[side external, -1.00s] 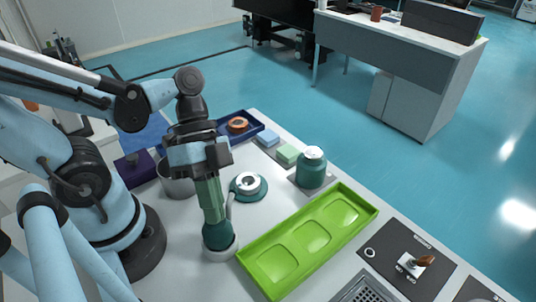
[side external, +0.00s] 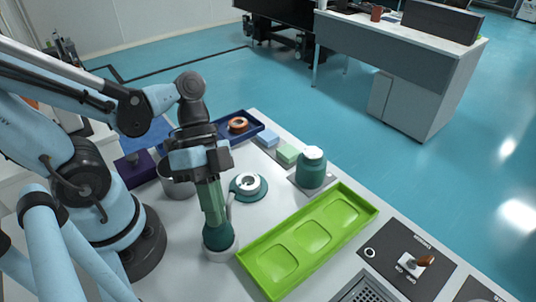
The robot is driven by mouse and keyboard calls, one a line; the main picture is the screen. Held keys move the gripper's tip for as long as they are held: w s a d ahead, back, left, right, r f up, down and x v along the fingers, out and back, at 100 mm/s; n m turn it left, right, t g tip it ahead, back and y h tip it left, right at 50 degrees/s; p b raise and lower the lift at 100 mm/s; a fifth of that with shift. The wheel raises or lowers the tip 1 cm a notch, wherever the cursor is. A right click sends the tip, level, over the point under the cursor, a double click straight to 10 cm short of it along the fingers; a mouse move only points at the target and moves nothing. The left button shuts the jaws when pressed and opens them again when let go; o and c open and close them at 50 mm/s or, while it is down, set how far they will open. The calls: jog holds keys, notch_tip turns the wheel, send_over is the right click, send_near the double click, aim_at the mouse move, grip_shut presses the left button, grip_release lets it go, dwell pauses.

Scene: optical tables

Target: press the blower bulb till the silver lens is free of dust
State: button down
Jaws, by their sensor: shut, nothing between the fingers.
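The blower bulb (side external: 218,238) is dark green and sits upright in a pale round base at the table's front left. A thin nozzle rises beside it towards the silver lens (side external: 248,184), which rests on a round teal holder (side external: 237,192) just behind and to the right. My gripper (side external: 216,221) points straight down with its long green fingers shut and empty. Its fingertips are at the top of the bulb and appear to touch it. The fingers hide part of the bulb's top and the nozzle. Dust on the lens is too small to make out.
A bright green tray (side external: 328,255) with three shallow wells lies to the right. A teal jar (side external: 311,168) stands behind it. A metal cup (side external: 177,182) is close behind my gripper, left of the lens. A switch panel (side external: 408,262) is at the right.

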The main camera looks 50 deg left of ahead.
jog(key=shift+f, duration=0.45)
dwell(0.4)
jog(key=shift+r, duration=1.3)
jog(key=shift+r, duration=2.5)
jog(key=shift+w+a+f, duration=0.1)
jog(key=shift+w+f, duration=0.05)
jog(key=w+a+n+t+y, duration=0.7)
jog(key=w+a+n+t, duration=0.2)
jog(key=w+n, duration=0.4)
jog(key=shift+w+a+f+t, duration=0.15)
jog(key=shift+a+f+t, duration=0.25)
jog(key=shift+a, duration=0.2)
